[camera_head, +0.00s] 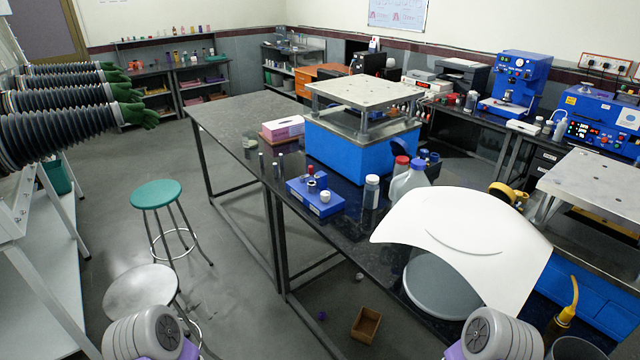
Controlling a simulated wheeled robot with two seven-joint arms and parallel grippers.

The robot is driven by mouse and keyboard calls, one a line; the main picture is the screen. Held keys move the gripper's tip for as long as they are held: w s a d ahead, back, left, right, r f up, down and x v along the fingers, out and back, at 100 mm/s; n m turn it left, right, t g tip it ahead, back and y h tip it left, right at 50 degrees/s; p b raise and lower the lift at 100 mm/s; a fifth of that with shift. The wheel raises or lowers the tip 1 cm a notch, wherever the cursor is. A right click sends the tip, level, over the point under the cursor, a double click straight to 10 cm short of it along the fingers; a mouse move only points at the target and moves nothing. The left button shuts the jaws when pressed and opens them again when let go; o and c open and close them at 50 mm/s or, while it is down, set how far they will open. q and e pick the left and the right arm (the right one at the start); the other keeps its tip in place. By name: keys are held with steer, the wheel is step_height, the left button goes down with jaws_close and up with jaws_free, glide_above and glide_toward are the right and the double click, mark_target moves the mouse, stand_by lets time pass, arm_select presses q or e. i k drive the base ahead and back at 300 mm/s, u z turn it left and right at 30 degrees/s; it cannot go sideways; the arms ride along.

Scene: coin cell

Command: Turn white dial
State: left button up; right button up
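A small blue block (306,197) sits on the dark tabletop near its front edge. A round white dial (325,196) stands on the right part of its top, and a dark piece with a red top stands on it to the left. No arm is near the dial. At the bottom edge, grey and white rounded links of my own arms show at left and right, but neither gripper's fingers are in view.
A clear bottle with a white cap (371,191) stands right of the block. Behind it is a large blue press (345,150). A green stool (157,194) stands on the floor at left.

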mark_target(325, 195)
steer(key=u, duration=0.6)
steer(key=i, duration=1.4)
steer(key=u, duration=3.15)
steer(key=k, duration=0.15)
steer(key=z, duration=3.2)
